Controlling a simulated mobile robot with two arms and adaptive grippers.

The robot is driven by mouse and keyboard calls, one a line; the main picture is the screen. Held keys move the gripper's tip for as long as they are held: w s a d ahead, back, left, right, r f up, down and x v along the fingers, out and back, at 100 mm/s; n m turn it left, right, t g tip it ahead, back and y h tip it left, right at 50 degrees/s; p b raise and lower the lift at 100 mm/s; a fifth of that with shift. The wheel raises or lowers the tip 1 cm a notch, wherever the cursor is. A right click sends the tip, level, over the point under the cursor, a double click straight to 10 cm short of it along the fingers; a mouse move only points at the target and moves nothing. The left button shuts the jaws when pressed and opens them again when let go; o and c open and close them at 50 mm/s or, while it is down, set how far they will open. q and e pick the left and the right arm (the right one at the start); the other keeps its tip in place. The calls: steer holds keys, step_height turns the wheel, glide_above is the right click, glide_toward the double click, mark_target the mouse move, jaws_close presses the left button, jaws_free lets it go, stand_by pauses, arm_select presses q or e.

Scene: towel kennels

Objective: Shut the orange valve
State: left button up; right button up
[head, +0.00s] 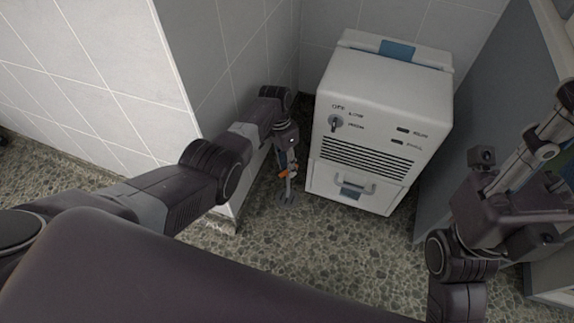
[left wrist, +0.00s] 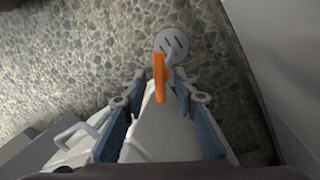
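The orange valve handle (head: 284,174) is small in the head view, low by the wall corner, partly covered by my left gripper (head: 287,163). In the left wrist view the orange handle (left wrist: 160,78) is a narrow upright bar, between and around the tips of my left gripper's fingers (left wrist: 160,85). The fingers with blue pads stand apart, with a gap on each side of the handle. A pale shape lies beneath the handle; I cannot tell whether it is the pipe. My right gripper (head: 530,165) is at the right of the head view; its fingers are unclear.
A white cabinet (head: 384,88) with a switch and vents stands right of the valve. A tiled wall (head: 190,60) is close on the left, and a grey panel (head: 480,100) stands at the right. A round slotted plate (left wrist: 172,42) shows by the pebbled floor.

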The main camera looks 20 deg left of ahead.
arm_select(q)
steer(key=shift+r, duration=0.1)
step_height(320, 180, up, 12)
steer(key=w+a, duration=0.1)
steer(key=a, duration=0.1)
steer(key=shift+w+f, duration=0.15)
steer(key=shift+f, duration=0.05)
stand_by(0.4)
steer(key=shift+f, duration=0.1)
